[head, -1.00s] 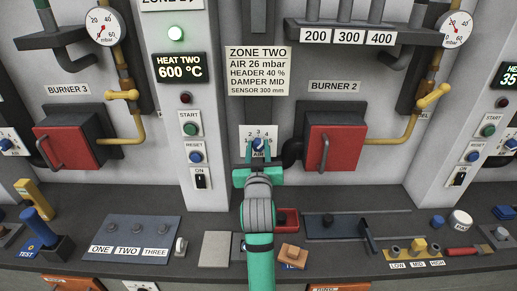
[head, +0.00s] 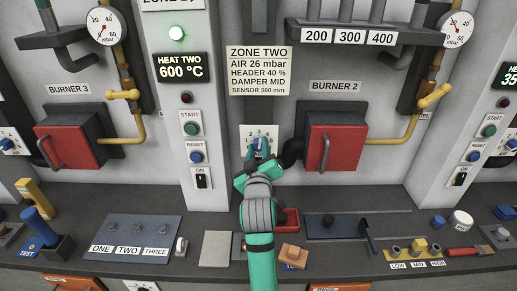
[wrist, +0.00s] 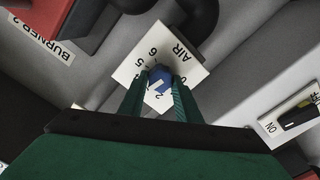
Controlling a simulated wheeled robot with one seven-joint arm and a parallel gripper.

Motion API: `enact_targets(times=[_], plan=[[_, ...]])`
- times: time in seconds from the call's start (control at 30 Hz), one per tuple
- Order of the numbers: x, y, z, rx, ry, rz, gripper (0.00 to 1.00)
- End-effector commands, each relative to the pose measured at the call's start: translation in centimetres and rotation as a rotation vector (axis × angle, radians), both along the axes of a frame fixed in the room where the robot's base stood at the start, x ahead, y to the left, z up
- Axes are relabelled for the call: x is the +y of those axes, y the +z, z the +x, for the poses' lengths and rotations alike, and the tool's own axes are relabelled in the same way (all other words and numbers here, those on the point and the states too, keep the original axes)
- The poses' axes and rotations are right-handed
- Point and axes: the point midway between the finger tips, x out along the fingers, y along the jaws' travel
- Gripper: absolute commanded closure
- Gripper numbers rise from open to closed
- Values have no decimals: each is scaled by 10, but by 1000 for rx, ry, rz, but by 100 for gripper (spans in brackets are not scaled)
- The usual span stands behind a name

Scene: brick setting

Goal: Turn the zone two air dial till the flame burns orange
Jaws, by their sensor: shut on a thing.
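The blue air dial (wrist: 160,76) sits on a white numbered plate marked AIR (wrist: 183,52) on the wall below the zone two card (head: 258,71). My gripper (head: 258,150) is at this dial, and in the wrist view its two green fingers (wrist: 157,92) are shut on the dial's sides. My gripper and the plate appear rotated relative to each other in the wrist view. The red burner 2 door (head: 334,134) is closed beside the dial. No flame shows in either view.
The ON switch (head: 201,179), blue reset button (head: 196,157) and green start button (head: 191,129) are on the pillar left of my gripper. A dark pipe elbow (head: 290,152) is close on the right. Loose items lie on the counter below, including a red tray (head: 287,220).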

Motion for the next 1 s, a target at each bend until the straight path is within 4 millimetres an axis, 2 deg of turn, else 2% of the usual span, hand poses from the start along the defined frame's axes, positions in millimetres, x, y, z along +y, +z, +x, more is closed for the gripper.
enact_targets(times=[0.37, 0.4, 0.43, 0.47, 0.77, 0.87, 1.0], plan=[[-2, 0, 0, 0, -3, -4, 92], [-1, 0, 0, 1, -2, -3, 60], [-1, 0, 0, 1, -2, -3, 53], [-1, 0, 0, 1, -2, -3, 51], [0, 0, -1, 1, -1, -3, 51], [0, 0, -8, 1, -1, -3, 51], [-1, -1, -28, -1, -1, -3, 51]])
